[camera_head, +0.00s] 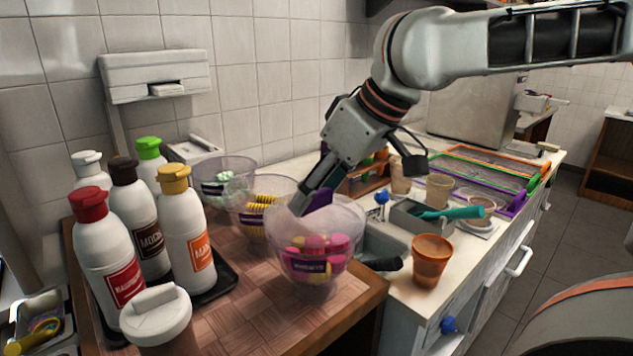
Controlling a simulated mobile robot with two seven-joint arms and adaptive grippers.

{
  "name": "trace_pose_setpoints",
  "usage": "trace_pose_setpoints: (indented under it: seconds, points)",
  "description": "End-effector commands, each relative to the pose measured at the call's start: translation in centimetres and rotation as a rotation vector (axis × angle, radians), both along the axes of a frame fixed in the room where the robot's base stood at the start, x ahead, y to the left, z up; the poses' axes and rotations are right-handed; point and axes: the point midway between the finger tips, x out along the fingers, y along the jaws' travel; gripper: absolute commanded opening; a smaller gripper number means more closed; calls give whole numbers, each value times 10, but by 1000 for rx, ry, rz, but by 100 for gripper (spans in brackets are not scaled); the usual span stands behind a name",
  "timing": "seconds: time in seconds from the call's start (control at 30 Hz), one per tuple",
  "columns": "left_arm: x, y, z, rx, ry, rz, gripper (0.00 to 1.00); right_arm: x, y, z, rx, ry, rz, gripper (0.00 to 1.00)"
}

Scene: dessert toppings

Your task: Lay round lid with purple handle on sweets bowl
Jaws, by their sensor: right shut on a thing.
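The sweets bowl (313,270) is clear and holds pink and yellow sweets. It stands near the right front corner of the wooden board. My right gripper (312,197) comes down from the upper right and is shut on the purple handle (322,199) of the round lid (308,226). The lid is see-through and lies over the bowl's mouth, looking slightly tilted. I cannot tell whether its rim touches the bowl all round. The gripper hides part of the lid's far side. My left gripper is not in view.
Two more clear bowls (262,192) (222,172) stand behind. Several sauce bottles (187,230) stand on a black tray at left, with a white-lidded jar (157,318) in front. An orange cup (431,262) and a metal container (408,222) stand to the right.

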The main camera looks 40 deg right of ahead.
Motion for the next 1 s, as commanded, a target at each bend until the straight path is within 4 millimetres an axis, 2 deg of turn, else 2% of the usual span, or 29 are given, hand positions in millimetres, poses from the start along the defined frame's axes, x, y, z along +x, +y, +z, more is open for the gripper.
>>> trace_pose_setpoints:
  seconds: [1.0]
  points:
    - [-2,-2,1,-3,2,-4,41,0,0,-11,-1,1,-1,29]
